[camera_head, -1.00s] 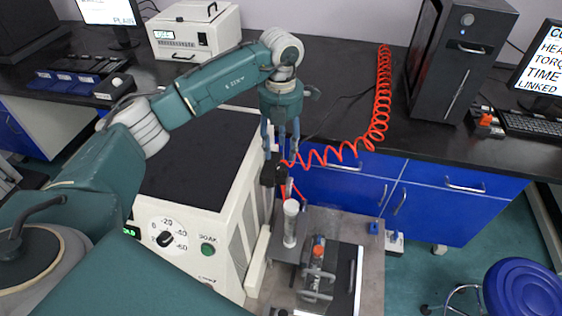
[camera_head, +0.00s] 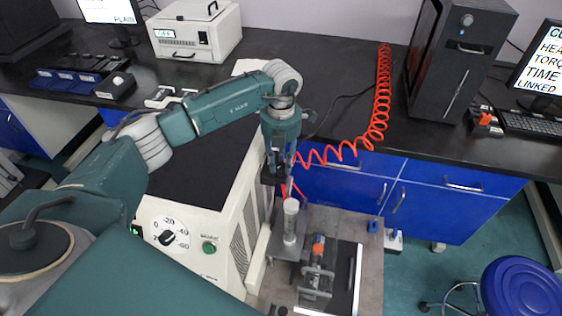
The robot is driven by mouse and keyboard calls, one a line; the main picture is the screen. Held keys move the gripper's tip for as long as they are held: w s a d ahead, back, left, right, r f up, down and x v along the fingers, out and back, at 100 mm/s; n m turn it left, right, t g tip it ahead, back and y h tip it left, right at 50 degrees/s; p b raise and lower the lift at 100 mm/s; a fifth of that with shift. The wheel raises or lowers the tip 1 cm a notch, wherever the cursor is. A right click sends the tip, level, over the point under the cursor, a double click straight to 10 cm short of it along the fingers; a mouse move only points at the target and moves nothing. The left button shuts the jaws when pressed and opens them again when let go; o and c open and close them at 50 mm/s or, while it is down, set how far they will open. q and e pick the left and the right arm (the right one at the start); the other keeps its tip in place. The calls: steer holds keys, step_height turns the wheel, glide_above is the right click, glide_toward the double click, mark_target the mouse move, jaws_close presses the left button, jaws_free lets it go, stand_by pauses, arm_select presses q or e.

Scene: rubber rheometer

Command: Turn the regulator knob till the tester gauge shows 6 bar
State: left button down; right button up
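My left gripper (camera_head: 277,172) points down just above and behind a pale upright cylinder (camera_head: 290,222) on the grey stand. Its dark fingertips are small and partly overlapped by the arm, so I cannot tell how far apart they are or whether they touch a knob. The regulator knob cannot be made out clearly; it may be hidden at the fingertips, where the red hose ends. No gauge or bar reading is legible. My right gripper is not in view.
A red coiled hose (camera_head: 380,100) runs across the black bench (camera_head: 340,75). A metal clamp fixture (camera_head: 316,280) is at the front. A blue stool (camera_head: 522,290) stands right.

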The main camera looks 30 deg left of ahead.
mark_target(281, 166)
arm_select(q)
steer(key=m+b, duration=0.2)
steer(key=m, duration=0.1)
steer(key=shift+f+m+b, duration=0.1)
steer(key=shift+m+b, duration=1.25)
steer(key=shift+m, duration=0.85)
steer(key=c, duration=1.4)
jaws_free()
steer(key=shift+r, duration=0.4)
step_height(281, 166, up, 12)
steer(key=shift+f, duration=0.25)
